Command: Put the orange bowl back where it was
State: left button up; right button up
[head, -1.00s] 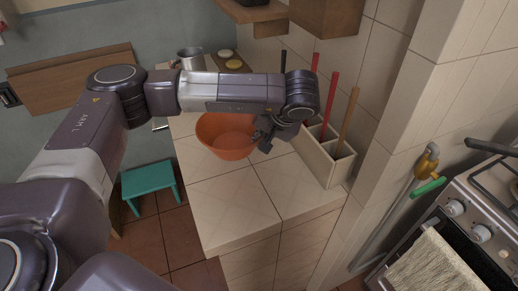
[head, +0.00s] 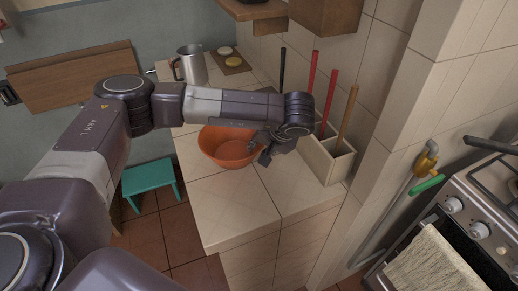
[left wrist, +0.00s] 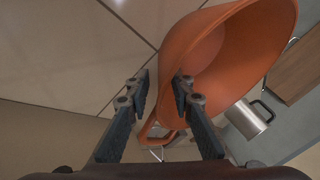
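The orange bowl (head: 222,149) stands upright on the tiled counter (head: 235,205), below the forearm of my left arm, which hides part of its far rim. My left gripper (head: 264,150) is at the bowl's right side. In the left wrist view the bowl (left wrist: 235,50) fills the upper right. There the two fingers of my left gripper (left wrist: 163,93) stand apart with the bowl's wall between them, and a gap shows beside the left finger. My right gripper is in neither view.
A utensil box (head: 325,163) with long handles stands close to the right of my gripper. The front counter is clear. A stove (head: 480,220) is at the right.

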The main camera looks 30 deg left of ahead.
pick_arm(q)
jog(key=shift+r, duration=0.15)
jog(key=shift+r+p, duration=0.2)
jog(key=shift+p, duration=0.1)
jog(key=b+v, duration=0.2)
jog(key=v, duration=1)
jog(key=shift+b, duration=0.3)
jog(key=shift+f, duration=0.2)
